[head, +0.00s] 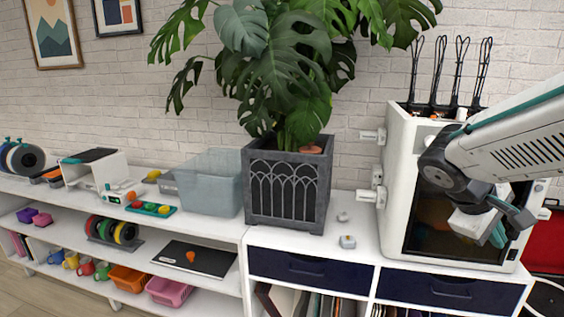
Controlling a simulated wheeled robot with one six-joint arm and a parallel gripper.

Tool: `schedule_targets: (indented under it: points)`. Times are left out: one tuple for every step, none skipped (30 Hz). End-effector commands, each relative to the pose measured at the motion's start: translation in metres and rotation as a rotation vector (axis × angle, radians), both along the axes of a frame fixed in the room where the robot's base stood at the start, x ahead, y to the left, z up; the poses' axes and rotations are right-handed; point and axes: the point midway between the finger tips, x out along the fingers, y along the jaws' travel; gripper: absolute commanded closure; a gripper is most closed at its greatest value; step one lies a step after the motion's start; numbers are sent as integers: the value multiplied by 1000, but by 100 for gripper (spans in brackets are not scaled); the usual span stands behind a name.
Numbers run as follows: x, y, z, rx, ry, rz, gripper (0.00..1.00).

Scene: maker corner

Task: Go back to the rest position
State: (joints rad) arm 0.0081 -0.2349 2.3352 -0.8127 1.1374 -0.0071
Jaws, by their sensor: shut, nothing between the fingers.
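My gripper (497,232) hangs at the right of the head view, at the end of my white and grey arm. It is shut and holds nothing. It is in front of the dark door of a white box-shaped machine (396,190), and the arm hides part of that machine's upper right. No contact between the gripper and the machine can be made out.
A potted plant (320,190) stands mid-shelf, beside a clear bin (222,188). Small grey pieces (347,242) lie on the white top between plant and machine. Spools (25,158) stand far left. Dark blue drawers (310,271) are below.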

Motion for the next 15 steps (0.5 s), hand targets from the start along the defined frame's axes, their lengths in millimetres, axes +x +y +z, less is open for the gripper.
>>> schedule_targets:
  points:
    - [-28,16,-5,101,-21,-70,100]
    - [-43,27,-9,163,-31,-111,100]
    - [-62,43,-15,249,-42,-164,100]
    - [-76,55,-18,315,-52,-201,100]
    - [-89,67,-20,377,-63,-233,100]
    - [-104,83,-23,456,-74,-272,100]
    - [-113,94,-24,510,-84,-295,100]
    - [-122,104,-25,559,-95,-315,100]
    - [-131,115,-25,616,-109,-335,100]
    - [-137,122,-25,653,-120,-345,100]
    - [-143,128,-24,682,-129,-352,100]
    - [-148,134,-23,712,-144,-356,100]
    - [-151,137,-22,728,-155,-356,100]
    - [-153,138,-20,735,-167,-354,100]
    - [-155,138,-19,738,-178,-349,100]
